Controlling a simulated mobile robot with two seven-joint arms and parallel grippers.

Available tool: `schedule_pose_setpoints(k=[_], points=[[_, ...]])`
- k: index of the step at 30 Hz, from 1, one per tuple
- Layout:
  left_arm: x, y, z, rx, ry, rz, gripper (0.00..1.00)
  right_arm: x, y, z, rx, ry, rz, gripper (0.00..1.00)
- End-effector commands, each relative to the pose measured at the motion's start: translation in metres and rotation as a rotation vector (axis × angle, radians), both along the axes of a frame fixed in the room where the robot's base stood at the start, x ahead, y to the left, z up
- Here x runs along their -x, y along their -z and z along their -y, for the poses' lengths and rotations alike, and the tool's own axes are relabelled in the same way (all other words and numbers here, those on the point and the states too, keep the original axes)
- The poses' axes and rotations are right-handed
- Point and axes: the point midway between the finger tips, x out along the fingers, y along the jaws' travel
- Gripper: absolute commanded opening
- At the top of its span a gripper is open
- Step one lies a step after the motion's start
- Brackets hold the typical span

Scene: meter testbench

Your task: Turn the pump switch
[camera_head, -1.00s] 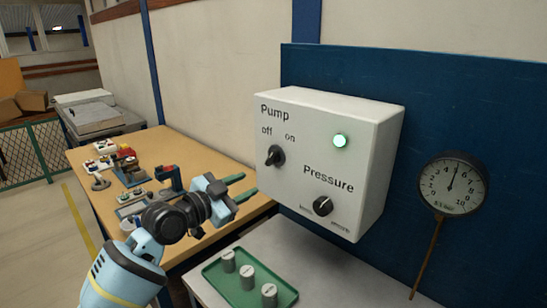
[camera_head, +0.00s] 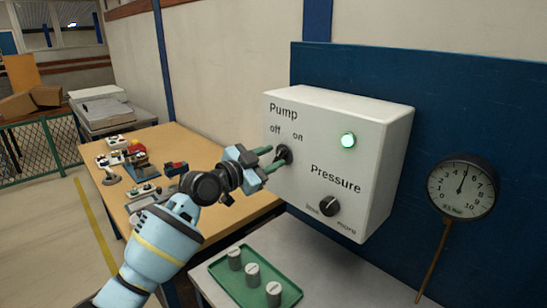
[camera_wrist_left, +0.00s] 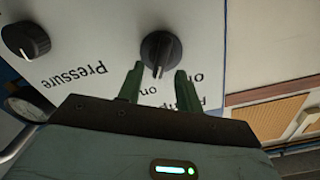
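The pump switch (camera_head: 284,154) is a black rotary knob on the white control box (camera_head: 378,150), below the "off" and "on" labels. My left gripper (camera_head: 271,158) is open at the knob in the head view and partly covers it. In the left wrist view the knob (camera_wrist_left: 160,48) has a pointer marking near the "on" and "off" lettering; its exact setting is hard to tell. The green fingertips of my left gripper (camera_wrist_left: 158,70) are apart, one on each side of the knob's near end, with gaps visible. My right gripper is not in view.
A pressure knob (camera_head: 329,205) sits below. A round gauge (camera_head: 462,187) hangs at right on the blue panel (camera_head: 440,110). A green tray (camera_head: 232,283) with small cylinders and a wooden table (camera_head: 190,140) with parts lie below.

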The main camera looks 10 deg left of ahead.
Motion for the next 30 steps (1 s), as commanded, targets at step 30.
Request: schedule_pose_setpoints(k=[30], points=[[-0.0115,0.0009,0.0081,0.004,0.0,-0.005,0.0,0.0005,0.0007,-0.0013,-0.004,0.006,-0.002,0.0]])
